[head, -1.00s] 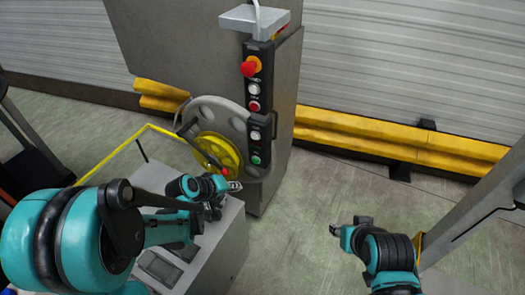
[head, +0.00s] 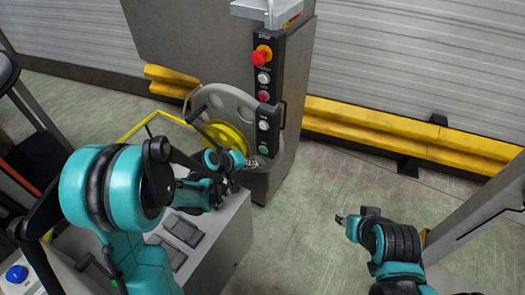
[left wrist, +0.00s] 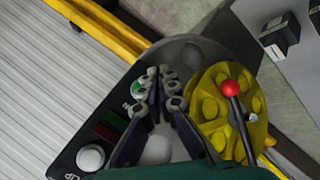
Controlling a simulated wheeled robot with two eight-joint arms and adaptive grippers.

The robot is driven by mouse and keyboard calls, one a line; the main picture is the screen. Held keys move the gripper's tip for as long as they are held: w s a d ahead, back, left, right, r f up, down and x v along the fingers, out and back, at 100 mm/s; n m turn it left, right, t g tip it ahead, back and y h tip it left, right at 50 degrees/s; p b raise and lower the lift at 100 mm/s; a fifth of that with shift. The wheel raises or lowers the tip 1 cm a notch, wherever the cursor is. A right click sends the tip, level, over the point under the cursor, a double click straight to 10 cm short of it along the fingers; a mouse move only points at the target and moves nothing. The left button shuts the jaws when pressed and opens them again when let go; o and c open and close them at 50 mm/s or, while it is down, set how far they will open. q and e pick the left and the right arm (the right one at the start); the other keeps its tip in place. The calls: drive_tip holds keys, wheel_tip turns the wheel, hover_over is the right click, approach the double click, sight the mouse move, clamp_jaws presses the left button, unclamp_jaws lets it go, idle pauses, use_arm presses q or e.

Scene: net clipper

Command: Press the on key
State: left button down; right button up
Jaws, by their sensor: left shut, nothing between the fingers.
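A black control panel (head: 268,110) runs down the front edge of the grey machine. Its lowest button is green (head: 263,149); the labels are too small to read, so I cannot tell which is marked on. Above it are a white button (head: 264,125), a red button (head: 264,96), another white button (head: 264,77) and a red mushroom knob (head: 261,57). My left gripper (head: 253,164) is shut and empty, just below and left of the green button. In the left wrist view the fingers (left wrist: 165,88) partly cover the green button (left wrist: 136,90). My right gripper (head: 341,218) hangs over open floor.
A yellow handwheel (head: 229,138) with a red-knobbed crank (left wrist: 230,88) sits close beside my left gripper. A grey box (head: 232,228) stands below my left forearm. A yellow barrier (head: 390,128) runs along the shutter wall. The floor right of the machine is clear.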

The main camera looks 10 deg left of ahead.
sight(265, 155)
use_arm(q)
drive_tip(key=shift+w+d, duration=0.4)
drive_tip(key=shift+w, duration=0.45)
drive_tip(key=shift+w+d, duration=0.35)
drive_tip(key=shift+w, duration=0.5)
drive_tip(key=shift+w, duration=0.1)
drive_tip(key=shift+w+d+b, duration=0.15)
drive_tip(key=shift+w+b, duration=0.15)
drive_tip(key=shift+w+d, duration=0.15)
drive_tip(key=shift+w, duration=0.25)
idle(0.8)
drive_tip(key=shift+s, duration=0.15)
drive_tip(key=shift+s+a, duration=0.35)
drive_tip(key=shift+s, duration=0.3)
